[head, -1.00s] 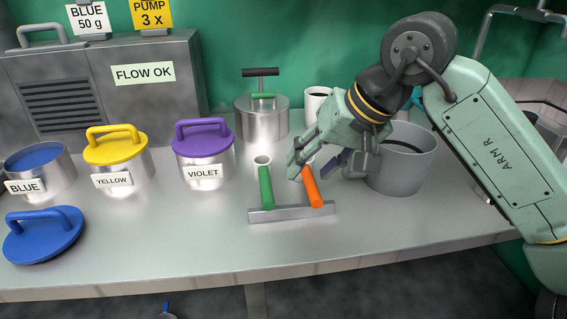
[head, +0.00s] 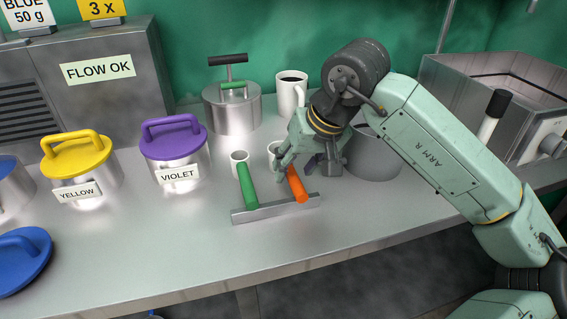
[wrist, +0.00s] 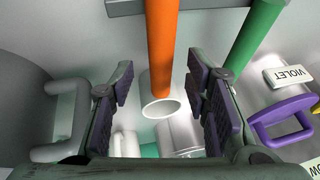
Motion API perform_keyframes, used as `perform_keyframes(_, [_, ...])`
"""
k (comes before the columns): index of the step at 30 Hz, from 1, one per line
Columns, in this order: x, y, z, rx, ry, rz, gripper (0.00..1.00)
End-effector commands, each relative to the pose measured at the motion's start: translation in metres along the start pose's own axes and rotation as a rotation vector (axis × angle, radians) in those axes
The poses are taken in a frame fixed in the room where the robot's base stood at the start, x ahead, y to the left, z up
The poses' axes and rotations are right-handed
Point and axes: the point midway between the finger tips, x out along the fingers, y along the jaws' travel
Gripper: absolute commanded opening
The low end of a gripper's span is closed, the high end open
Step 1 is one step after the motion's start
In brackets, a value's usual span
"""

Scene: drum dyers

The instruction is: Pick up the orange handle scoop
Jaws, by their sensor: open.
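The orange handle scoop (head: 297,186) rests with its handle on a low grey metal rack (head: 244,215) on the bench. Its pale cup end is partly hidden behind my gripper in the head view. My gripper (head: 301,165) is open, at the cup end of the orange scoop. In the wrist view the orange handle (wrist: 161,45) and its cup lie between the two dark finger pads of my gripper (wrist: 163,88), with gaps on both sides. I cannot tell the depth between them. A green handle scoop (head: 247,187) lies beside it on the left, on the same rack.
A violet-lidded pot (head: 176,150) and a yellow-lidded pot (head: 80,170) stand to the left. A steel pot (head: 232,110) and a white mug (head: 291,93) stand behind. A grey pot (head: 375,158) is close right of my gripper.

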Motion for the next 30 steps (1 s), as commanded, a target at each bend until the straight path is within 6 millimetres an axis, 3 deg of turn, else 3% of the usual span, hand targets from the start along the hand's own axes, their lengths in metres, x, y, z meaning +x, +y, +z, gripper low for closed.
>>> perform_keyframes(7, [0.03, -0.002, -0.001, 0.0, -0.002, -0.002, 0.43])
perform_keyframes(15, [0.034, -0.001, 0.0, 0.0, 0.0, -0.001, 0.42])
perform_keyframes(30, [0.034, -0.001, 0.0, 0.001, 0.0, -0.001, 0.09])
